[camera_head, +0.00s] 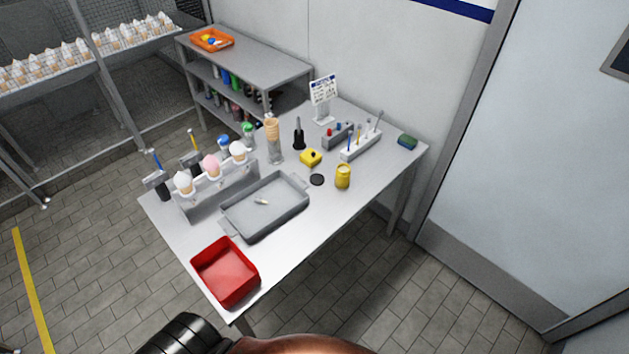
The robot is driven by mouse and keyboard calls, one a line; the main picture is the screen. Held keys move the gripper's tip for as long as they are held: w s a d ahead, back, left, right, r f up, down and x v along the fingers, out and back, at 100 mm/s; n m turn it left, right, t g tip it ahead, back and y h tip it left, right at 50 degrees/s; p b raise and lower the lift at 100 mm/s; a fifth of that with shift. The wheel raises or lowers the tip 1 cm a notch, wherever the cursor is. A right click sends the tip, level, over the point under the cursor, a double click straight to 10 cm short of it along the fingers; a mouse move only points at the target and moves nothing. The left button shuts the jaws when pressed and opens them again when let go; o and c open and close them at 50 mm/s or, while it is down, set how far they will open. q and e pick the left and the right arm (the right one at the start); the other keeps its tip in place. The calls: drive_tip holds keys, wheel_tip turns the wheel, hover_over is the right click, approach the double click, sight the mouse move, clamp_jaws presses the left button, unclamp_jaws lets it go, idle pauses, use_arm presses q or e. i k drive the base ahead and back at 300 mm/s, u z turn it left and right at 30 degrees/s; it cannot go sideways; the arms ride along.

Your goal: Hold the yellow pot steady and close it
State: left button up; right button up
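The yellow pot (343,177) stands upright on the right part of the grey table, near its front right edge. Its top looks pale yellow, and no dark cover shows on it. A flat dark disc (317,180), which looks like a lid, lies on the table just left of the pot, apart from it. Neither of my grippers shows. Only parts of my own body come in at the bottom edge, well away from the pot.
A yellow block (311,158) with a dark spot sits behind the disc. A grey tray (235,232), a red bin (207,279) and a cone rack (206,204) fill the left side. A pen-like tool rack (361,147) stands behind the pot. Bare table lies in front of it.

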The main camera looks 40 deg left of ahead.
sight(343, 171)
drive_tip(key=u, duration=0.7)
drive_tip(key=i, duration=0.5)
